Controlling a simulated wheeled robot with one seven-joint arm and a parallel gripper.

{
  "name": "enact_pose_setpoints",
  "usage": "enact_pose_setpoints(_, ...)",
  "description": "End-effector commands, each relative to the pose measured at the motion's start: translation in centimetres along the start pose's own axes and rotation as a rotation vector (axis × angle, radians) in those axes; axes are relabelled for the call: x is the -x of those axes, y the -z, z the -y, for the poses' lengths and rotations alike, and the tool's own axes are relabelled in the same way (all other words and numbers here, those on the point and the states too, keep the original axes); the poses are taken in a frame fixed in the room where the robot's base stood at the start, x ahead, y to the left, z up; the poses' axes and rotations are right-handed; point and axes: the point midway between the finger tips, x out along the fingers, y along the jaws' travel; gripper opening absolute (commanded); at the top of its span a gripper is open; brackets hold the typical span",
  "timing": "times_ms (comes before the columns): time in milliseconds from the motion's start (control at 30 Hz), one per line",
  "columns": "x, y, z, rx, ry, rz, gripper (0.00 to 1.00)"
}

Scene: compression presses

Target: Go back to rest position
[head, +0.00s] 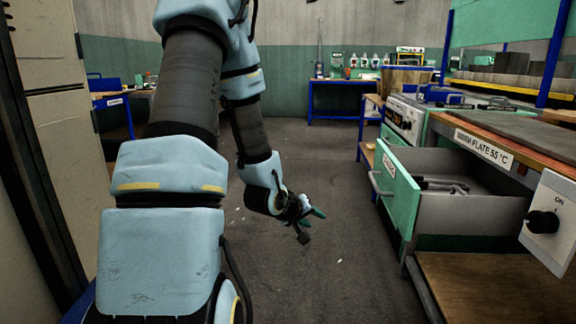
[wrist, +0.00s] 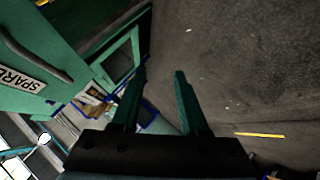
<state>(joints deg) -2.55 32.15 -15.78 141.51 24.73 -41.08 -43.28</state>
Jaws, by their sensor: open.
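My arm reaches forward from the left of the head view, and my gripper (head: 312,222) hangs low over the open floor, left of the open drawer. The wrist view shows the gripper's two green fingers (wrist: 158,98) apart, with nothing between them. The gripper touches nothing that I can see.
An open green drawer (head: 398,192) juts into the aisle at the right, with dark items inside. Above it is a bench labelled warm plate (head: 484,148). A beige cabinet (head: 45,120) stands close at the left. A blue table (head: 345,83) stands at the back. The middle floor (head: 320,270) is clear.

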Motion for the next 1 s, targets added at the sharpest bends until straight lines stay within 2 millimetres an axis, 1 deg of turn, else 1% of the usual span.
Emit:
enact_pose_setpoints(33,1.5,0.5,1.3,-0.066,0.092,0.016,0.44)
enact_pose_setpoints(67,2.4,0.7,2.1,-0.101,0.149,0.035,0.44)
enact_pose_setpoints(100,3.8,0.8,3.3,-0.143,0.222,0.063,0.44)
enact_pose_setpoints(167,6.1,0.7,4.8,-0.195,0.32,0.115,0.44)
enact_pose_setpoints(200,7.6,0.5,5.6,-0.221,0.376,0.153,0.44)
enact_pose_setpoints(300,11.3,-0.3,6.8,-0.262,0.476,0.248,0.44)
enact_pose_setpoints(433,15.4,-1.8,7.5,-0.285,0.545,0.369,0.44)
enact_pose_setpoints(633,20.7,-4.5,6.9,-0.291,0.563,0.541,0.44)
enact_pose_setpoints(700,22.0,-3.3,5.6,-0.292,0.565,0.544,0.44)
enact_pose_setpoints(867,24.0,-1.6,3.7,-0.291,0.565,0.543,0.44)
enact_pose_setpoints(1000,26.2,0.2,1.6,-0.291,0.566,0.543,0.44)
